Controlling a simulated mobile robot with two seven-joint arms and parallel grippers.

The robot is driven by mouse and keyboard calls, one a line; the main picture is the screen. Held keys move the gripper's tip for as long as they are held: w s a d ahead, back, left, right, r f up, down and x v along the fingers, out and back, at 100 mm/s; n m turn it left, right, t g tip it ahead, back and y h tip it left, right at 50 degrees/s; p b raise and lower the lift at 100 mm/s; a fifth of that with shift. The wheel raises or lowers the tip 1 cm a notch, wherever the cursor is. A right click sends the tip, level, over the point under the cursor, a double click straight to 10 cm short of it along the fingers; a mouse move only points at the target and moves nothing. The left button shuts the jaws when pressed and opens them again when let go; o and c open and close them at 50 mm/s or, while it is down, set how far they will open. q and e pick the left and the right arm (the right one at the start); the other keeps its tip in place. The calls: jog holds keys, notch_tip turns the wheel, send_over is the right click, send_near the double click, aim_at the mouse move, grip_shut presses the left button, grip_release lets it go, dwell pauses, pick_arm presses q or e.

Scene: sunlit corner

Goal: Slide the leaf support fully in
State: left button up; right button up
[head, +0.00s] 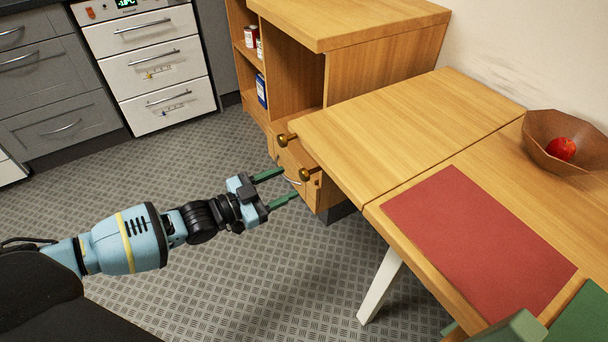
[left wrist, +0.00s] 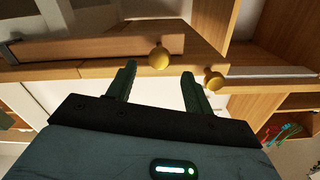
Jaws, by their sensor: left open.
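Two brass knobs stick out at the near left edge of the wooden table leaf (head: 400,130), a far knob (head: 284,138) and a near knob (head: 305,174). The leaf hides most of whatever support they belong to, so I cannot tell how far it extends. My left gripper (head: 284,186) is open and empty, just left of and below the near knob. In the left wrist view, one round knob (left wrist: 158,58) shows beyond the gap between the open fingers (left wrist: 159,70). The other knob (left wrist: 214,80) is right of the right-hand finger. My right gripper does not show.
A wooden cabinet (head: 375,65) with open shelves stands behind the leaf. The tabletop holds a red mat (head: 480,238) and a brown bowl (head: 545,135) with a red apple (head: 561,148). A pale table leg (head: 381,287) slants beneath. The floor (head: 225,285) around my left arm is clear.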

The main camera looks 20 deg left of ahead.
aim_at(301, 176)
pick_arm(q)
jog(key=shift+b+x, duration=0.4)
jog(key=shift+x, duration=2.8)
jog(key=shift+c, duration=0.4)
grip_shut()
